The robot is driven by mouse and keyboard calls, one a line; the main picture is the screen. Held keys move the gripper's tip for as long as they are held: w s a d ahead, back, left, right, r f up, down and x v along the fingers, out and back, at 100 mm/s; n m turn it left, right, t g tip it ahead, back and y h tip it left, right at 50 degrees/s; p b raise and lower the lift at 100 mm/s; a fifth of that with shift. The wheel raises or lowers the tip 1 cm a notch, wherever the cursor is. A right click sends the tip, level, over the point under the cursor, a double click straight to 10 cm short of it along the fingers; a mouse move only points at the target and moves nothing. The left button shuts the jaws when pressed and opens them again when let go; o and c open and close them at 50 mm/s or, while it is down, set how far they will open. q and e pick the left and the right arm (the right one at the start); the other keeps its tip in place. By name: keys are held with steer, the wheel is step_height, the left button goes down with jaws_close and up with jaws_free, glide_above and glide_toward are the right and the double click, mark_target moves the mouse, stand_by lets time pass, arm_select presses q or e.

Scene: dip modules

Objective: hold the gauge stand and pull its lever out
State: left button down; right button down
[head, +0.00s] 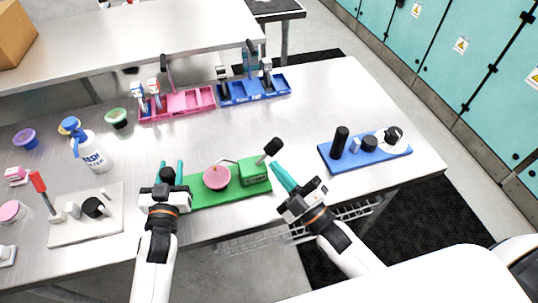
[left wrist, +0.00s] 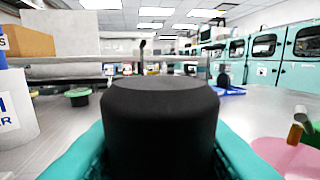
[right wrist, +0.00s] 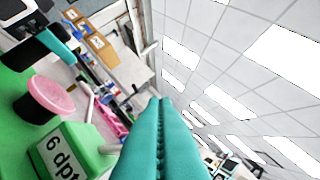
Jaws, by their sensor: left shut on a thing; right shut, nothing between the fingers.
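The gauge stand is a green base (head: 205,195) near the table's front edge, with a pink round dial (head: 217,178) and a green block (head: 254,172). The block's label, partly readable as "6 dpt", shows in the right wrist view (right wrist: 62,150). A lever with a black knob (head: 273,146) slants up from the block to the right. My left gripper (head: 171,168) is shut on the black post (left wrist: 160,120) at the base's left end. My right gripper (head: 276,167) is shut and empty just right of the block, below the lever knob; contact cannot be told.
A blue-based module (head: 365,162) stands to the right and a pale-based one (head: 88,225) to the left. Pink (head: 178,106) and blue (head: 255,90) trays stand behind. A white bottle (head: 92,152) is at back left. The table between stand and trays is mostly clear.

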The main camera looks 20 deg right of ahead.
steer(key=shift+v, duration=2.4)
steer(key=shift+d+r, duration=0.1)
arm_select(q)
steer(key=c, duration=0.9)
jaws_free()
steer(key=shift+c, duration=0.2)
steer(key=shift+r, duration=0.1)
arm_select(e)
steer(key=shift+r, duration=0.15)
arm_select(q)
step_height(320, 180, up, 7)
steer(key=p, duration=0.7)
steer(key=shift+r, duration=0.15)
arm_select(e)
step_height(320, 180, up, 7)
arm_select(q)
steer(key=shift+s, duration=0.1)
